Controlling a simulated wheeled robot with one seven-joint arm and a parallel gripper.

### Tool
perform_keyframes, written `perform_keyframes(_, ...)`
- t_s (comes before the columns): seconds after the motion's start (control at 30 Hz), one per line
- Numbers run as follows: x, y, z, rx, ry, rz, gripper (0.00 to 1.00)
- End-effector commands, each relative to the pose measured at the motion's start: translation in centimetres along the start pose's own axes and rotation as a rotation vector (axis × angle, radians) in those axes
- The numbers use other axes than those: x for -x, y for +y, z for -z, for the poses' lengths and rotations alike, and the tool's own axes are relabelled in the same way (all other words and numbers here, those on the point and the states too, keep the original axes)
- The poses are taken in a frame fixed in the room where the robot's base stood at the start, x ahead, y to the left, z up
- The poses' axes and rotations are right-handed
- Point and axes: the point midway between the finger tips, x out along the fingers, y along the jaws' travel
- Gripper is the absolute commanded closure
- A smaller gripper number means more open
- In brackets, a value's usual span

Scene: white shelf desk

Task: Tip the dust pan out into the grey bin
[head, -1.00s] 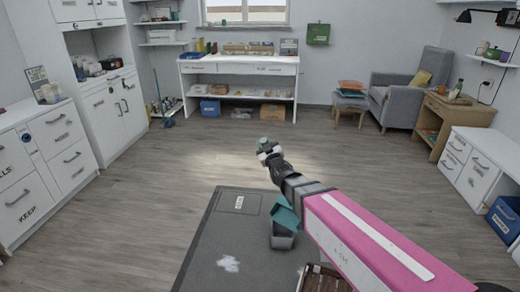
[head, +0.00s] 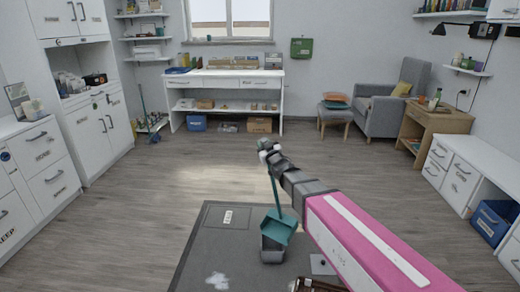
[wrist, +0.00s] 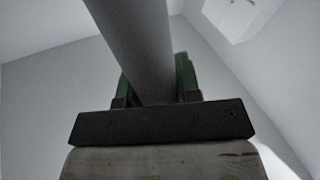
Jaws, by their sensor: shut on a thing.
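My gripper (head: 268,150) is shut on the handle of the teal dust pan (head: 280,229). The handle runs steeply down from the gripper to the pan. The pan is tilted and hangs at the top of the grey bin (head: 271,254), overlapping its upper right side. I cannot tell whether pan and bin touch. The bin stands upright; its inside is mostly hidden, and whether dust is in the pan or bin cannot be seen. In the wrist view, a thick grey bar (wrist: 138,50) runs between the green fingers.
A white patch (head: 217,281) lies to the bin's lower left. Beyond is open wooden floor (head: 170,190). A white shelf desk (head: 228,93) stands at the back, white cabinets (head: 45,165) at left, a grey armchair (head: 395,105) and wooden desk (head: 432,125) at right.

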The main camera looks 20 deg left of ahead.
Motion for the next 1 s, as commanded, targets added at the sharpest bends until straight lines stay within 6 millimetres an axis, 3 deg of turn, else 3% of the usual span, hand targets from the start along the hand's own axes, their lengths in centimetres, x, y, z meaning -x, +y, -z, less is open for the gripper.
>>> perform_keyframes(1.0,-5.7,8.5,-0.9,-0.121,-0.080,-0.001,0.97)
